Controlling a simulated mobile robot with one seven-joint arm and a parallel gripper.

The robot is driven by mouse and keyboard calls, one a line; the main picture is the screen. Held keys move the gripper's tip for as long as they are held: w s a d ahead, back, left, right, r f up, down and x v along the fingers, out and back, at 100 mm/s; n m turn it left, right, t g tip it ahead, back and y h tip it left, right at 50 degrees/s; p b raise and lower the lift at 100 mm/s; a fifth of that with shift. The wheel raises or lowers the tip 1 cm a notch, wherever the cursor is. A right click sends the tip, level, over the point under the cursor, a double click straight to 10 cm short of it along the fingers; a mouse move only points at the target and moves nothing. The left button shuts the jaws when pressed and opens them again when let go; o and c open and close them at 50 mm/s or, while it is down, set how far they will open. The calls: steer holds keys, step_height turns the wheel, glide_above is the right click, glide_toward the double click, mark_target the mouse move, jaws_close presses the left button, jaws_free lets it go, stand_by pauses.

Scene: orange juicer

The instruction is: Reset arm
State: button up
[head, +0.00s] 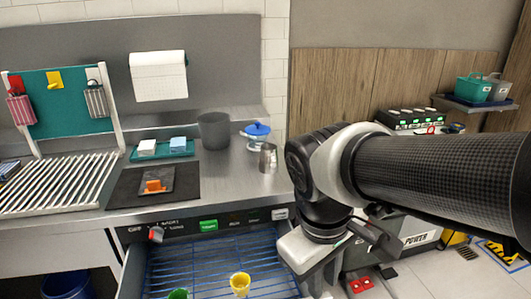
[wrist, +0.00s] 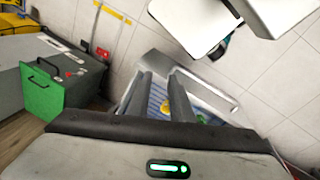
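My gripper (wrist: 162,88) shows in the wrist view as two dark fingers with a gap between them, open and with nothing held. They point toward the open drawer. In the head view my arm reaches in from the right and bends down at the wrist, beside the drawer's right side; the fingertips cannot be made out there. The open drawer (head: 205,264) under the counter has a blue wire rack. A yellow cup (head: 240,284) and a green cup (head: 178,294) are in it. The yellow cup also shows between the fingers in the wrist view (wrist: 165,107), farther off.
The steel counter (head: 225,185) holds a dark mat with an orange item (head: 153,186), a teal tray (head: 162,151), a grey pot (head: 214,130), a blue-lidded pot (head: 257,132) and a metal cup (head: 268,158). A machine (head: 420,121) stands behind my arm.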

steer(key=d+r+m+t+p, duration=0.2)
steer(key=r+m+p, duration=0.1)
steer(key=r+p, duration=0.6)
steer(key=d+r+m+t+y+p, duration=0.1)
steer(key=d+r+m+t+p, duration=0.1)
steer(key=r+p, duration=0.7)
step_height(320, 180, up, 6)
steer(key=shift+s+d+f+m+p, duration=0.15)
steer(key=shift+s+m+p, duration=0.15)
steer(key=shift+m, duration=0.6)
